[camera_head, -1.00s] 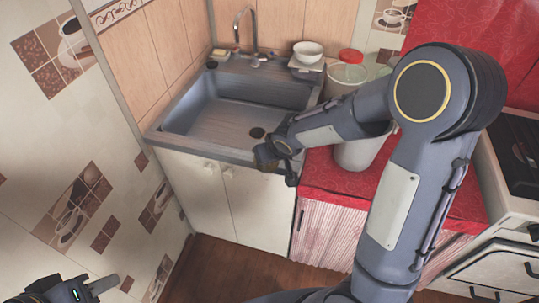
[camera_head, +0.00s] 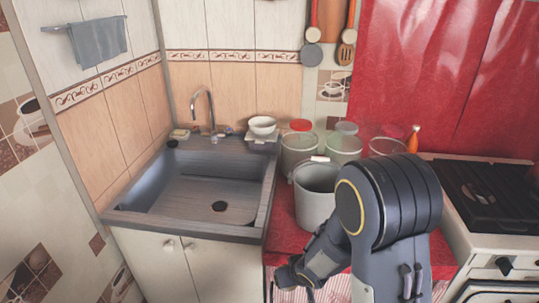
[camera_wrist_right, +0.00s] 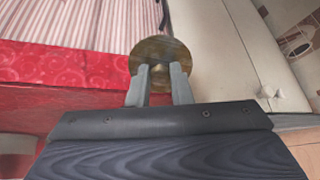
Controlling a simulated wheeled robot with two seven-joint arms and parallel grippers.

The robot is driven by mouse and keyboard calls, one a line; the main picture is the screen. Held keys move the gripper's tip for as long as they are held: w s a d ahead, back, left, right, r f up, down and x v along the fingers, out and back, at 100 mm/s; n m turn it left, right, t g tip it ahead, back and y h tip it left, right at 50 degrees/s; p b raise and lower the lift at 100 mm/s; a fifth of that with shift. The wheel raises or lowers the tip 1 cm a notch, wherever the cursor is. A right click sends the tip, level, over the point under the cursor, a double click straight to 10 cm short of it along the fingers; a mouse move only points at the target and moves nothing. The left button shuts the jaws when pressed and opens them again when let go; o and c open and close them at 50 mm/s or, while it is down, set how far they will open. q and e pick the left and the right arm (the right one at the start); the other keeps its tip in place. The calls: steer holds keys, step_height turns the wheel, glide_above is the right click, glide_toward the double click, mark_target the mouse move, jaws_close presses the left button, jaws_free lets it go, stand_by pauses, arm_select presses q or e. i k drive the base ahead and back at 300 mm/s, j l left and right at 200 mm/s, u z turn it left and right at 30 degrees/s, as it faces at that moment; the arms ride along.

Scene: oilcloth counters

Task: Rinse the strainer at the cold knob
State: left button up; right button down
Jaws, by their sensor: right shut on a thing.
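My right gripper (camera_wrist_right: 158,78) is shut on a round brass-coloured strainer (camera_wrist_right: 160,50), with its fingers at the small stem in the strainer's middle. In the head view my right gripper (camera_head: 284,276) is low, in front of the counter near the sink's front right corner; the strainer cannot be made out there. The grey sink (camera_head: 185,195) is empty, with a dark drain hole (camera_head: 219,206) in its floor. A curved metal tap (camera_head: 211,112) stands at its back. A small bluish knob (camera_head: 229,131) seems to sit right of the tap. My left gripper is out of view.
A white bowl (camera_head: 262,125) stands at the sink's back right corner. A grey bucket (camera_head: 316,200) stands on the red oilcloth, with several clear containers (camera_head: 343,146) behind it. The stove (camera_head: 490,200) is at the right. The space above the sink is clear.

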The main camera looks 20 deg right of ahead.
mark_target(228, 130)
steer(key=i+j+z, duration=0.15)
steer(key=z, duration=0.3)
steer(key=i+j+z, duration=0.1)
steer(key=z, duration=0.35)
steer(key=i+j+z, duration=0.1)
steer(key=j+z, duration=0.45)
steer(key=z, duration=0.3)
